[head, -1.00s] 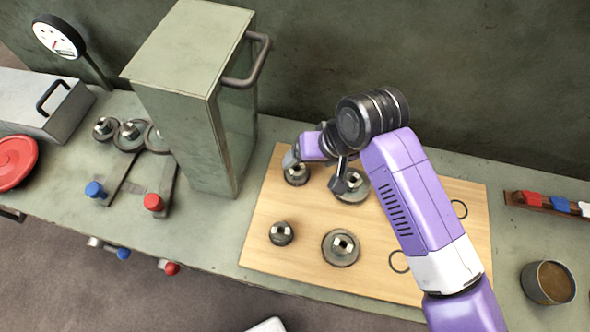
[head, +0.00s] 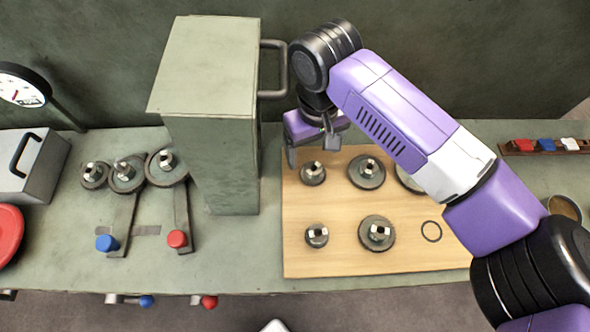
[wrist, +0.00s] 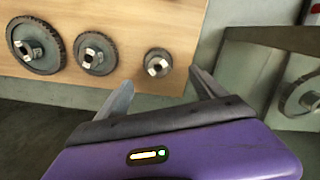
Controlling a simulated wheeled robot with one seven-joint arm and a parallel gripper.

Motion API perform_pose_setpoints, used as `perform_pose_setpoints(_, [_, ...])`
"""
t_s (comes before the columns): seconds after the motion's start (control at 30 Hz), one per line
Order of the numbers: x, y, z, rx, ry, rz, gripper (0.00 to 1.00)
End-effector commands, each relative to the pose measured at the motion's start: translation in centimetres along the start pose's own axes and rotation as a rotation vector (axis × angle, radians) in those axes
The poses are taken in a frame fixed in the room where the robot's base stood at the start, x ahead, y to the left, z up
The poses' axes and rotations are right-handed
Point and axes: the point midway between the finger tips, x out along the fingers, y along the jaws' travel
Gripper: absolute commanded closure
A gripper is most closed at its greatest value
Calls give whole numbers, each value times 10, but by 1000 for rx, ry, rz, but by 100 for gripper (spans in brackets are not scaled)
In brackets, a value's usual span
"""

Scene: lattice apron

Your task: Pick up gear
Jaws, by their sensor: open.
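Several grey gears with square shiny hubs stand on a wooden board. The back row holds a small gear (head: 313,173), a medium gear (head: 366,171) and a large gear (head: 408,180) partly hidden by my arm. The front row holds another small gear (head: 316,235) and a medium gear (head: 377,233). My gripper (head: 312,150) is open and empty above the board's back left corner, beside the back small gear. In the wrist view, that small gear (wrist: 158,63) appears just beyond and between the fingertips of my gripper (wrist: 160,82), apart from them.
A tall green box (head: 210,120) with a handle stands close left of my gripper. Further left are more gears (head: 126,174) above blue and red knobs. A tin (head: 565,207) stands right.

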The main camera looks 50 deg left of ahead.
Motion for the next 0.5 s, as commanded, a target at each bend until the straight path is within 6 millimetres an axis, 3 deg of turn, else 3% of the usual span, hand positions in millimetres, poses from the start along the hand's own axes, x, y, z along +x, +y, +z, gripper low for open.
perform_pose_setpoints(0.5, [50, 7, 4, 1, -4, 2, 21])
